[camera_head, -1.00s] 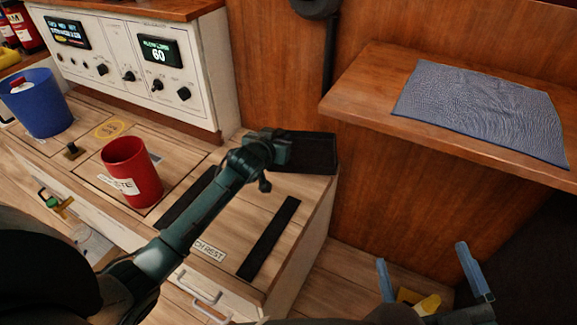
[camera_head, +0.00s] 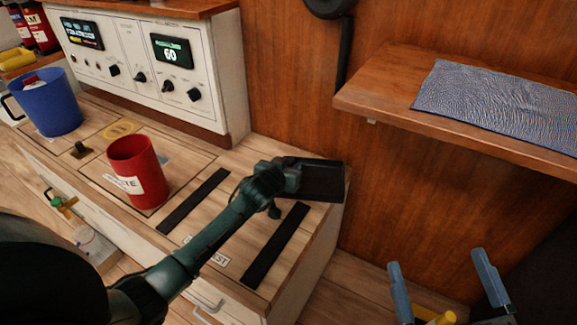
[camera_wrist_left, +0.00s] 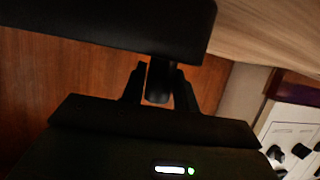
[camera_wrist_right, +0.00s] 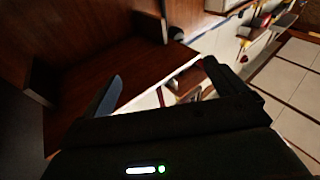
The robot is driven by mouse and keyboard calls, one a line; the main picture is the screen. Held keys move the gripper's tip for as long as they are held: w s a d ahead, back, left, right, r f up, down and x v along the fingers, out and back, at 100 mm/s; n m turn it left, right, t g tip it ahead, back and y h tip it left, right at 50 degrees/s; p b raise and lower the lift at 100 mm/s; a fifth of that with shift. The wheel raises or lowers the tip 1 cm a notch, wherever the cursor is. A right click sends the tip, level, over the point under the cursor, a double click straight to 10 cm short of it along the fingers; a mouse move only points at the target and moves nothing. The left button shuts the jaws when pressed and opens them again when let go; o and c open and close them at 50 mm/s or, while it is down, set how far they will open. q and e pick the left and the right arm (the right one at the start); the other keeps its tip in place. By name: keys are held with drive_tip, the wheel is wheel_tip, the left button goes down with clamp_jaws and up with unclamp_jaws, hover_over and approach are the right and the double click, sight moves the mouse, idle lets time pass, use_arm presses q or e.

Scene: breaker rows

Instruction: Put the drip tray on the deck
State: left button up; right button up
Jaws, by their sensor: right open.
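The drip tray (camera_head: 325,182) is a flat, dark rectangular piece at the back right corner of the wood-topped bench in the head view. My left gripper (camera_head: 287,178) is at its left edge and appears shut on it. In the left wrist view the dark tray (camera_wrist_left: 105,28) fills the upper left, with the fingers (camera_wrist_left: 158,85) against its edge. I cannot tell whether it touches the bench top. I take the deck to be the bench's plank top (camera_head: 240,240). My right gripper (camera_head: 437,258) is open and empty, right of the bench.
A red waste bin (camera_head: 138,172) and a blue bucket (camera_head: 48,105) stand left on the bench. Two black strips (camera_head: 275,245) lie on its front right part. A control panel (camera_head: 145,65) borders the back. A wooden shelf (camera_head: 385,95) with a grey-blue mat (camera_head: 500,105) is at right.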

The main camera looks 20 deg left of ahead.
use_arm(q)
drive_tip(key=o, duration=0.4)
drive_tip(key=shift+c, duration=0.2)
drive_tip(key=shift+r, duration=0.25)
drive_tip(key=p+v, duration=0.2)
drive_tip(key=v, duration=0.2)
drive_tip(key=shift+s+r+p, duration=0.1)
drive_tip(key=shift+p, duration=0.2)
drive_tip(key=p+v, duration=0.2)
drive_tip(key=v, duration=0.5)
drive_tip(key=shift+s+p, duration=0.3)
drive_tip(key=shift+s, duration=0.1)
use_arm(e)
drive_tip(key=shift+s+d+n+h, duration=0.25)
drive_tip(key=shift+d+n+h, duration=0.2)
drive_tip(key=shift+n+h, duration=0.05)
